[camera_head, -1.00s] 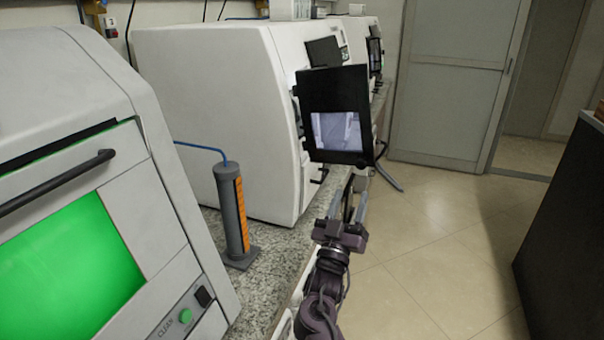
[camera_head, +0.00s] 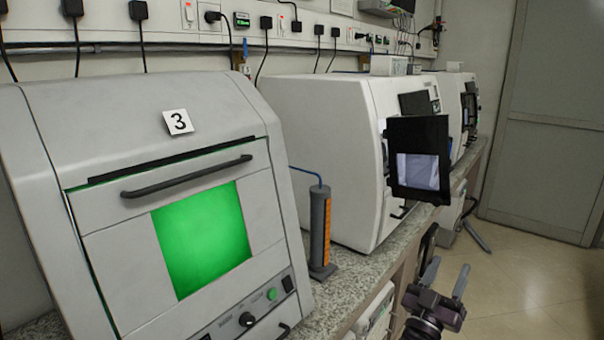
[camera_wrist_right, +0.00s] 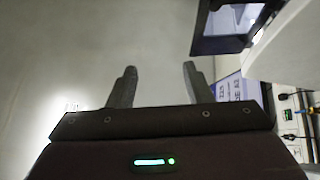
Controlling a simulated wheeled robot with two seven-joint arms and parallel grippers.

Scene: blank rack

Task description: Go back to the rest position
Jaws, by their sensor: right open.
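My right gripper (camera_head: 446,276) is at the lower right of the head view, in front of the counter's edge. Its two fingers are apart with nothing between them. The right wrist view also shows its open, empty fingers (camera_wrist_right: 158,84) against a plain grey surface. My left gripper is not in view.
A grey machine marked 3 (camera_head: 110,130) with a green window stands on the granite counter (camera_head: 352,283). A grey cylinder with an orange strip (camera_head: 319,230) stands beside it. A white machine (camera_head: 320,150) with a black-framed screen (camera_head: 418,130) is behind. Floor (camera_head: 530,275) at right is clear.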

